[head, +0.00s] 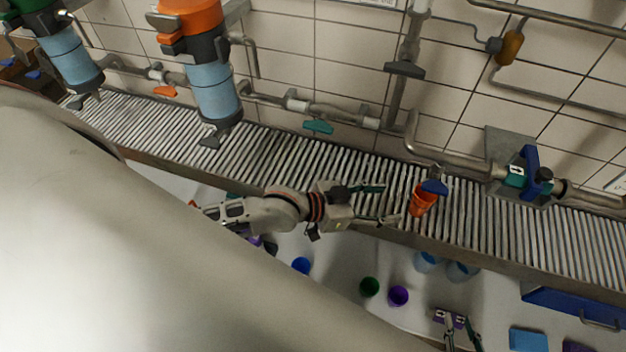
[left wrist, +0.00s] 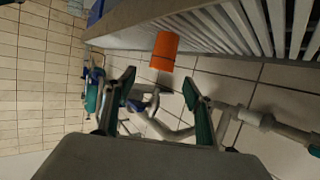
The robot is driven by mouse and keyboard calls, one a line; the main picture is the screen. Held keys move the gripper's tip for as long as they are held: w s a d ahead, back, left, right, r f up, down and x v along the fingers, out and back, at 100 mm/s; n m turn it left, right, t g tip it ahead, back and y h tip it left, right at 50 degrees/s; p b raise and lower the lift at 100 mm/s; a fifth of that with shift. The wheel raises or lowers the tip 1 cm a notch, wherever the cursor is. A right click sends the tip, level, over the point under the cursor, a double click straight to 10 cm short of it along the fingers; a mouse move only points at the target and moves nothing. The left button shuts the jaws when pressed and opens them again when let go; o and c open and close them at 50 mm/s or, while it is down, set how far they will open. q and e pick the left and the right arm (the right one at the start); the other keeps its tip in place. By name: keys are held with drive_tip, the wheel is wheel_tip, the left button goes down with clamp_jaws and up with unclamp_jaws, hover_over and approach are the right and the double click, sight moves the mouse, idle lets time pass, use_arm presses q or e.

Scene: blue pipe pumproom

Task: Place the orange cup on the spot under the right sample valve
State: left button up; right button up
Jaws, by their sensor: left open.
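The orange cup (head: 420,203) stands on the roller conveyor near its front edge, beneath a small blue-handled valve (head: 434,187) that partly covers its rim. The left wrist view, which is upside down, also shows the cup (left wrist: 164,51) against the rollers. My left gripper (head: 378,204) is open and empty to the left of the cup, its fingers pointing at it. In the left wrist view the cup lies beyond the two spread fingertips (left wrist: 158,82), apart from them. My right gripper (head: 461,328) is low in the head view, partly cut off, with a purple patch beside it.
The roller conveyor (head: 300,165) runs along the tiled wall under pipes. A blue and teal valve (head: 530,175) is farther right. Below the conveyor are a blue cup (head: 301,265), a green cup (head: 369,286), a purple cup (head: 398,296) and a blue tray (head: 570,306).

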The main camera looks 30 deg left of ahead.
use_arm(q)
drive_tip(key=s+a+f+n+y, duration=0.4)
drive_tip(key=s+a+f+y, duration=0.3)
drive_tip(key=s+a+f, duration=0.5)
drive_tip(key=shift+s+a+f+t, duration=0.15)
drive_tip(key=shift+s+f+t, duration=0.25)
drive_tip(key=shift+s+f, duration=0.2)
